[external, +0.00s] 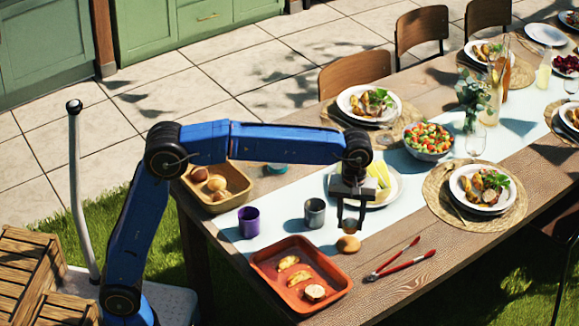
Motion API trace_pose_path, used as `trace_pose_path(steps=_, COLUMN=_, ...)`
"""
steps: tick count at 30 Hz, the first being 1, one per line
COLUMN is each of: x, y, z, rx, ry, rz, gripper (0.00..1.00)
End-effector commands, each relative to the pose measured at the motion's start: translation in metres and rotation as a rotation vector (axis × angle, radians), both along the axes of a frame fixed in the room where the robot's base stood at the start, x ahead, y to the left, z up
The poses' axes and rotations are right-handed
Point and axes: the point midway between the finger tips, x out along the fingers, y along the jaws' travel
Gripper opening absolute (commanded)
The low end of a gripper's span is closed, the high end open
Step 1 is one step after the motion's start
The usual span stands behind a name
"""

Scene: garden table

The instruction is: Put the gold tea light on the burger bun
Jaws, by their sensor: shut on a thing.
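My gripper (350,228) points down over the right part of the table's near end. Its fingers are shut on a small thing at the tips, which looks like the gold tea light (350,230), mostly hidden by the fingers. The burger bun (348,244), round and golden brown, lies on the bare wood just below the fingertips. From this angle I cannot tell whether the tea light touches the bun or is held a little above it.
An orange tray (262,272) with food pieces stands at the near edge. Red-handled tongs (400,264) lie right of the bun. A grey cup (314,213), a purple cup (249,222), a basket (238,178) and a plate (397,190) stand behind.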

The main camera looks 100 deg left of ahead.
Motion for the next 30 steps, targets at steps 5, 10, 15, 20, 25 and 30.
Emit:
trace_pose_path(steps=5, x=0.000, y=0.000, z=-0.014, rx=0.000, ry=0.001, rz=0.000, gripper=0.14)
trace_pose_path(steps=10, x=-0.001, y=0.000, z=-0.035, rx=0.000, ry=0.001, rz=0.000, gripper=0.14)
trace_pose_path(steps=15, x=0.000, y=0.000, z=-0.038, rx=0.000, ry=-0.001, rz=0.000, gripper=0.14)
trace_pose_path(steps=20, x=0.000, y=0.000, z=-0.039, rx=0.000, ry=0.000, rz=0.000, gripper=0.14)
trace_pose_path(steps=25, x=0.000, y=0.000, z=-0.040, rx=0.000, ry=-0.001, rz=0.000, gripper=0.55)
trace_pose_path(steps=30, x=0.000, y=0.000, z=-0.040, rx=0.000, ry=-0.001, rz=0.000, gripper=0.55)
